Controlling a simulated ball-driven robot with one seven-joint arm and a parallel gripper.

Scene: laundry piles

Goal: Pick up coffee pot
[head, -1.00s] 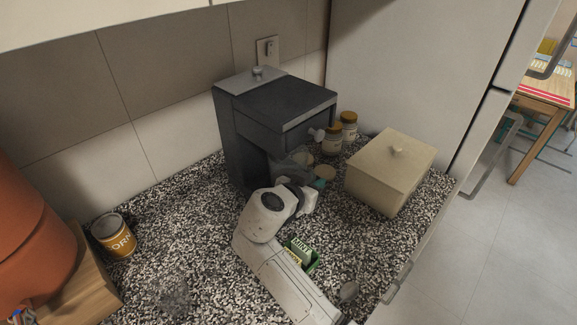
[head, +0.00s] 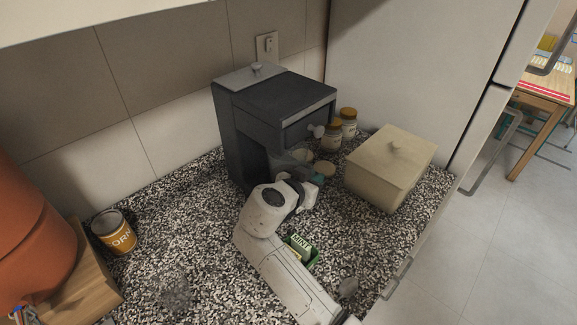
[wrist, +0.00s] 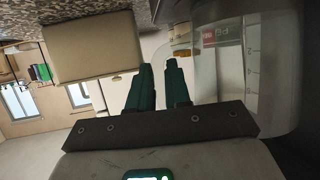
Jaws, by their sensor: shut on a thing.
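The coffee pot (wrist: 250,65) is clear glass with measuring marks and fills the right of the wrist view. In the head view its glass (head: 298,156) shows only faintly at the front of the dark coffee machine (head: 245,135), partly hidden by my arm. My gripper (wrist: 160,70) has dark green fingers close together beside the pot's body, shut on the pot. The exact contact is hard to see through the clear material. In the head view my gripper (head: 317,179) is mostly hidden behind my wrist, low in front of the machine.
A beige lidded box (head: 390,170) stands right of my gripper. Jars (head: 349,124) stand behind it, by the machine. A small green box (head: 301,250) lies beside my forearm. A yellow can (head: 114,233) and a terracotta pot (head: 35,240) are at left. The counter's left middle is mostly clear.

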